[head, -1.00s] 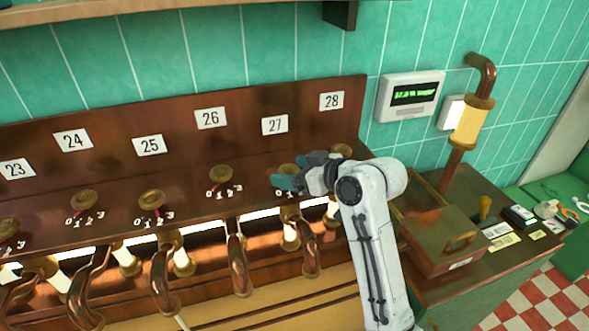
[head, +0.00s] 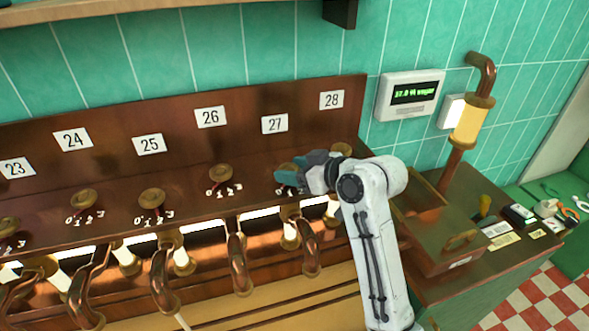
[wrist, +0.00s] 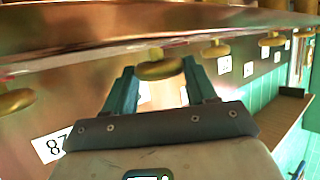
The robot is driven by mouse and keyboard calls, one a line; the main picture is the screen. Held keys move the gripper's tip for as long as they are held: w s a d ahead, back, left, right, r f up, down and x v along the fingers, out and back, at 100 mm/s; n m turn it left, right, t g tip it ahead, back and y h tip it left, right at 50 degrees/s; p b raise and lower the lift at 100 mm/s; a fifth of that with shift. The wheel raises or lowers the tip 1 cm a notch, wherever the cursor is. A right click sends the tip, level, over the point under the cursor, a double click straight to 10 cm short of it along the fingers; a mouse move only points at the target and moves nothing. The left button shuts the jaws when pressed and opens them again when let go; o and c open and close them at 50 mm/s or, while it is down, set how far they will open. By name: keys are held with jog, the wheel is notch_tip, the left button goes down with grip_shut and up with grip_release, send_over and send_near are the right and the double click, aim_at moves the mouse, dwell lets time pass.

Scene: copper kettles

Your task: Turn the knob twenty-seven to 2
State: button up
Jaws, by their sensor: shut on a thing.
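The brass knob twenty-seven (head: 287,168) sits on the copper ledge below the white "27" label (head: 275,124). My gripper (head: 291,178) reaches it from the right and is shut on it, partly hiding it and its printed numbers. In the wrist view, the fingers of my gripper (wrist: 160,84) stand on either side of the knob (wrist: 160,69). The knob's pointer and its setting cannot be made out.
Knob 28 (head: 341,150) is close behind my wrist, and knob 26 (head: 220,173) is to the left. Curved copper pipes (head: 238,262) hang below the ledge. A brown box (head: 440,238) with a brass handle and a wall display (head: 411,95) are at the right.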

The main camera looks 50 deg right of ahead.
jog(key=shift+d, duration=0.1)
jog(key=shift+d+n+y, duration=0.15)
jog(key=shift+n+y, duration=0.85)
jog(key=shift+y, duration=0.2)
jog(key=shift+w+d+n+g+y, duration=0.15)
jog(key=shift+n+g+y, duration=0.65)
jog(key=shift+n+y, duration=1.1)
jog(key=shift+y, duration=0.3)
jog(key=o, duration=1.1)
jog(key=shift+c, duration=0.2)
jog(key=b+v, duration=0.2)
jog(key=v, duration=0.9)
jog(key=shift+r, duration=0.1)
